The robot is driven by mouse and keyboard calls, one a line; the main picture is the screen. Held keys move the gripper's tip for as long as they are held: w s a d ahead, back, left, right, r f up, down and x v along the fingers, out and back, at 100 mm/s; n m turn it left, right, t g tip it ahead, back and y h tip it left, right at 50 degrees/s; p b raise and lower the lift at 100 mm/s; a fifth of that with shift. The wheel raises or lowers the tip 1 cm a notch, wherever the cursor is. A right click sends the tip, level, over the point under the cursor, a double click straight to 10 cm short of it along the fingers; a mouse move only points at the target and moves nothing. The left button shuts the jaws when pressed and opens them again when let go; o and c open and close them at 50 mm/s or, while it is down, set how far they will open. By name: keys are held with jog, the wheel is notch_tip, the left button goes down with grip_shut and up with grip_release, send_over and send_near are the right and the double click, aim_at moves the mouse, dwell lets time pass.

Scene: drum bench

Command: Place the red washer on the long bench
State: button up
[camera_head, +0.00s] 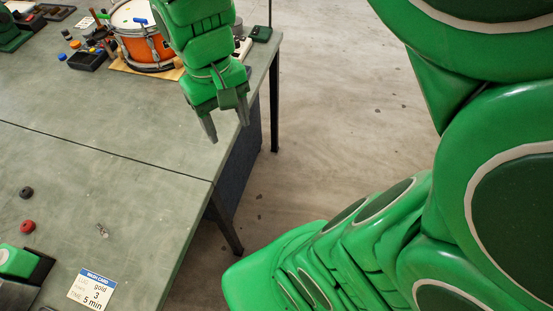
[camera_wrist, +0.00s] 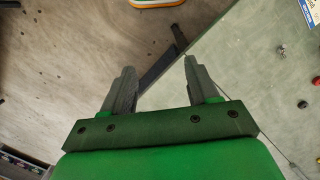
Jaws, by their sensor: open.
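The red washer (camera_head: 27,226) lies flat on the grey-green bench top (camera_head: 140,215) at the lower left of the head view, just below a black washer (camera_head: 26,192). In the wrist view the red washer (camera_wrist: 302,104) is small, near the right edge. My gripper (camera_head: 229,130) is open and empty, pointing down near the bench's right edge, far above and to the right of the washer. In the wrist view its two fingers (camera_wrist: 158,78) stand apart with only floor and bench edge between them.
An orange drum (camera_head: 144,45) stands on a wooden board at the back, with small boxes and parts around it. A work card (camera_head: 91,289), a small metal piece (camera_head: 102,230) and a green-and-black item (camera_head: 22,263) lie near the front. The bench middle is clear.

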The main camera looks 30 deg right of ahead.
jog(key=s+d+f, duration=0.1)
jog(key=s+d, duration=0.1)
jog(key=s, duration=0.3)
jog(key=s+d+f+m, duration=0.1)
jog(key=s+d, duration=0.1)
jog(key=s, duration=0.4)
jog(key=shift+d+f, duration=0.25)
jog(key=shift+f, duration=0.1)
dwell(0.5)
